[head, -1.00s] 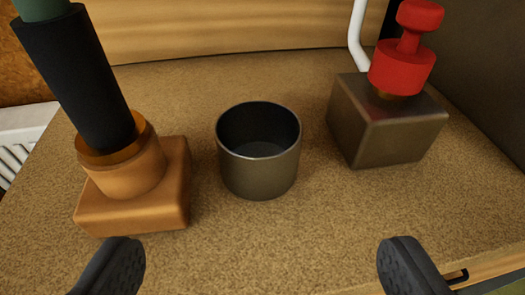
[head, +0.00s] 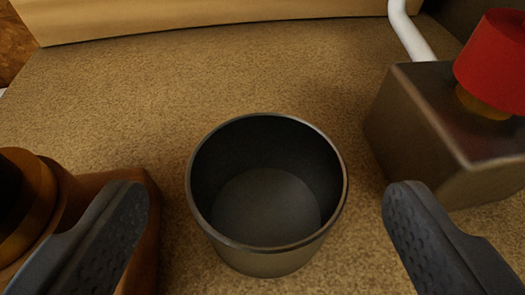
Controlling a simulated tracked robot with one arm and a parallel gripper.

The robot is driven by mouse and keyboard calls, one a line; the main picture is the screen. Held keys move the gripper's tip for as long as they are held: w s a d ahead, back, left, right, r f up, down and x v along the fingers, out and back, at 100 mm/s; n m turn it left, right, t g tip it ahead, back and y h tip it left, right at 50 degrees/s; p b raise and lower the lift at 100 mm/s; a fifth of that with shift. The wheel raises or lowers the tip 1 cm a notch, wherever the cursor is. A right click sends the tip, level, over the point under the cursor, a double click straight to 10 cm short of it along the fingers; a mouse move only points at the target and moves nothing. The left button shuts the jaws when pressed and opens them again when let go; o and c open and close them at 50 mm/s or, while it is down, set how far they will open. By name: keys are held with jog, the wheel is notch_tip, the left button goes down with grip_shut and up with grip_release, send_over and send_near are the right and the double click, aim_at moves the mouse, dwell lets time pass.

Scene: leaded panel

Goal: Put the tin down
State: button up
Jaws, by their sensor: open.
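The tin (head: 268,262) is a dark grey, open-topped metal cup. It stands upright on the brown speckled surface (head: 230,75), and its inside looks empty. My gripper (head: 265,205) is open, with one dark finger on each side of the tin in the picture. A gap shows between the tin and each finger, so neither finger is seen touching it.
An orange-brown block with a round socket (head: 125,235) stands close on the left, partly behind the left finger. A grey metal box (head: 430,130) with a red knob (head: 495,60) stands on the right. A wooden board (head: 180,20) runs along the back. The surface behind the tin is clear.

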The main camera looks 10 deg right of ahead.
jog(key=shift+x, duration=0.85)
jog(key=shift+s+f, duration=0.1)
jog(key=c, duration=1.1)
jog(key=shift+c, duration=0.2)
